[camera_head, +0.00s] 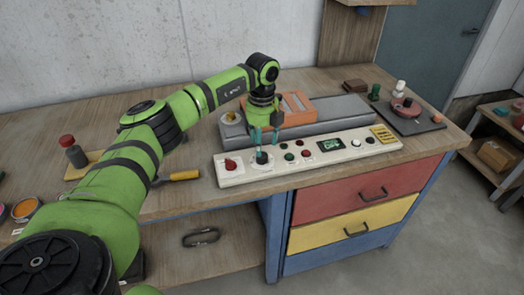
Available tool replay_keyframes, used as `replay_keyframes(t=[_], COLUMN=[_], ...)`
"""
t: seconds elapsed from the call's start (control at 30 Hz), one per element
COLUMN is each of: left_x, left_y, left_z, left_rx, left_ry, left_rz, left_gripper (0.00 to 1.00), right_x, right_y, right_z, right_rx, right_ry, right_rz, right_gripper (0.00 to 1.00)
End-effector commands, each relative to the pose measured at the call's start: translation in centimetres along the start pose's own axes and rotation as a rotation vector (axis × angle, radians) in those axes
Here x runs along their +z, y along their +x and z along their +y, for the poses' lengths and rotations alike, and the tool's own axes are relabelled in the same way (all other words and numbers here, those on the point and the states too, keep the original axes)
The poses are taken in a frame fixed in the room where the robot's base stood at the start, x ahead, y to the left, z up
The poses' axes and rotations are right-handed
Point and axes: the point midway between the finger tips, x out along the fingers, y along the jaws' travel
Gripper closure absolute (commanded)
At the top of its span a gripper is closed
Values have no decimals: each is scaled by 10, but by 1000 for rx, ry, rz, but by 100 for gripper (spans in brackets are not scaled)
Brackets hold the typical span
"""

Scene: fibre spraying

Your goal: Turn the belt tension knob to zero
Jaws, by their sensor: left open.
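A white control panel (340,159) lies along the front of the wooden workbench. It carries a red knob (230,164) at its left end and a dark teal knob (262,158) just right of it. My left gripper (264,138) points down over the teal knob, its teal fingers open around or just above it; I cannot tell if they touch. The fingers partly hide the knob. The panel's labels are too small to read, so the knob's setting cannot be told. My right gripper is out of view.
Behind the panel are a grey machine bed (343,110) and an orange block (297,106). Several buttons and a small display (330,145) sit right of the knobs. A yellow-handled tool (184,176) lies left of the panel. The bench's front edge runs close below.

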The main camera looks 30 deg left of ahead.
Motion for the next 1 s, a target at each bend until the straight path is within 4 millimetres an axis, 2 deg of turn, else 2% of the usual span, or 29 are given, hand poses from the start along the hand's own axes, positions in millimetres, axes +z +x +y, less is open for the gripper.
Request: replay_keyframes(t=[0.03, 0.2, 0.4, 1.0], left_x=[1, 0, 0, -1], left_y=[-13, -46, -66, -68], left_z=[0, 0, 0, 0], left_rx=[-3, -2, 0, 0], left_ry=[0, 1, 0, 2], left_rz=[-3, -1, 1, 2], left_gripper=[42, 42, 42, 42], right_x=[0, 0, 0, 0], right_y=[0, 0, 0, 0], right_z=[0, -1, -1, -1], right_rx=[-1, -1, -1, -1], right_ry=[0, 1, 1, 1], right_rz=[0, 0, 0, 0], right_gripper=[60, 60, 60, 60])
